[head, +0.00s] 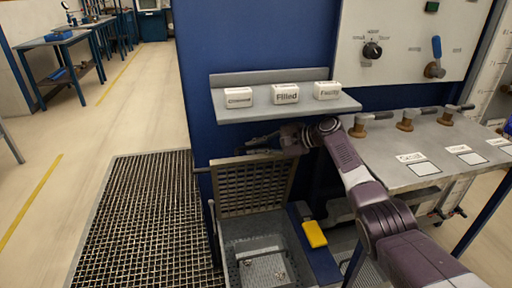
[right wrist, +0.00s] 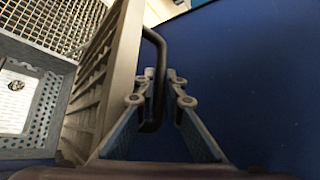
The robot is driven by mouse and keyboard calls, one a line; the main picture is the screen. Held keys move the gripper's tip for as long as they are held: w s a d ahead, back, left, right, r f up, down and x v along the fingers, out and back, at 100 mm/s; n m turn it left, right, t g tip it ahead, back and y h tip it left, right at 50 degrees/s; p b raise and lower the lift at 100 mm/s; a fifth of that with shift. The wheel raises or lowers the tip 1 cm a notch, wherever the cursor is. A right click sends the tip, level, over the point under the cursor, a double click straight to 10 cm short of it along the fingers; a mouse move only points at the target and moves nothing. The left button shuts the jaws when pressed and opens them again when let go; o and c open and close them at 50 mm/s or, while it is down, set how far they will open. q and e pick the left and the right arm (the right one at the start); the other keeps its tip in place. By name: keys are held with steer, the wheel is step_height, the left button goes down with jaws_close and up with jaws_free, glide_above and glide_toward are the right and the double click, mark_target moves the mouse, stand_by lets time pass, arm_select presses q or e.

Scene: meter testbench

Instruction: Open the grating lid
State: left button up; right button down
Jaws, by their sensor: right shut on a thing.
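The grating lid (head: 252,187) stands raised, close to upright, at the back of the open grey basin (head: 233,262), against the blue panel. In the right wrist view the slatted lid (right wrist: 103,82) is seen from its side, with a dark bent handle (right wrist: 159,58) on it. My right gripper (head: 262,143) is at the lid's top edge, below the shelf. In the right wrist view its two fingers (right wrist: 160,78) are on either side of the handle, shut on it. My left gripper is not in view.
A grey shelf (head: 230,107) with three labelled white blocks is just above my right gripper. A yellow object (head: 314,234) lies on the blue ledge right of the basin. A metal bench (head: 440,140) is at the right. Floor grating (head: 140,215) lies left.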

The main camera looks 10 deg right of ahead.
steer(key=shift+w+r+t, duration=0.5)
steer(key=shift+w+r, duration=0.45)
steer(key=shift+w, duration=0.25)
steer(key=c, duration=2.3)
jaws_free()
steer(key=shift+f, duration=0.1)
steer(key=s+d+r+g, duration=0.1)
steer(key=s+d+r, duration=0.3)
steer(key=s+d, duration=0.4)
steer(key=shift+s+d, duration=0.25)
steer(key=shift+d, duration=0.5)
steer(key=shift+a, duration=0.2)
